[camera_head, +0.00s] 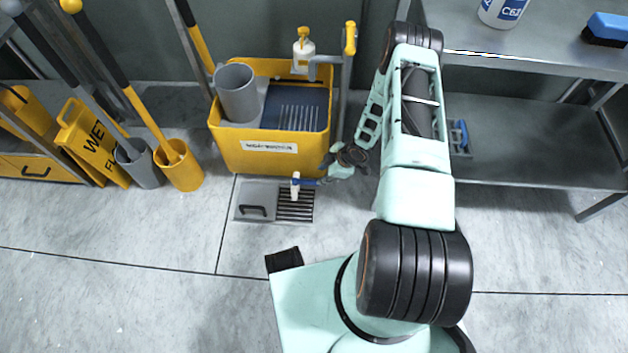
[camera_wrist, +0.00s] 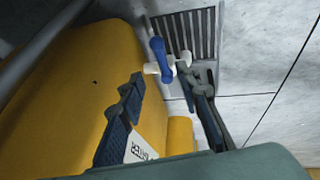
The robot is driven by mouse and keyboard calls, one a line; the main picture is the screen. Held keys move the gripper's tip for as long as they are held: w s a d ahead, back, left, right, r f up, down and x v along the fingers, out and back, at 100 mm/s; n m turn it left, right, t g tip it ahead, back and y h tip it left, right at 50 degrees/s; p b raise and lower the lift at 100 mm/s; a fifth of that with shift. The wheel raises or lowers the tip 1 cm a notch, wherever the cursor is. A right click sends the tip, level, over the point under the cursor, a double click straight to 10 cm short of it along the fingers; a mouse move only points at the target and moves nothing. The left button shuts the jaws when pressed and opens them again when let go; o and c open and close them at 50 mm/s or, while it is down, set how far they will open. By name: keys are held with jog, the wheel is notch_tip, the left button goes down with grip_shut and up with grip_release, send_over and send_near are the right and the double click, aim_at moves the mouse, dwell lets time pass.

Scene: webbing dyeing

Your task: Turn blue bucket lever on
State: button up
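The yellow bucket (camera_head: 270,152) stands on the floor against the back wall; its side fills the left of the wrist view (camera_wrist: 60,100). A white spout (camera_head: 295,187) with a blue lever (camera_head: 308,182) sticks out low on its front, above the floor drain. In the wrist view the blue lever (camera_wrist: 159,56) stands out from the white valve (camera_wrist: 182,62). My gripper (camera_head: 332,170) is beside the bucket's lower right corner. In the wrist view my gripper (camera_wrist: 162,80) has its fingers apart, with the lever near the fingertips. Contact cannot be told.
A floor grate (camera_head: 296,206) lies below the spout. A grey cup (camera_head: 237,92) and a pump bottle (camera_head: 303,48) are on the bucket. Mop handles, a wet-floor sign (camera_head: 92,140) and a yellow pail (camera_head: 180,168) stand left. A metal shelf (camera_head: 540,140) is right. The front floor is clear.

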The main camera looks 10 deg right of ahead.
aim_at(311, 182)
jog(key=b+x, duration=0.3)
jog(key=x, duration=0.6)
jog(key=shift+a+f+b, duration=0.15)
jog(key=shift+f+b, duration=0.1)
jog(key=shift+b, duration=0.05)
grip_shut()
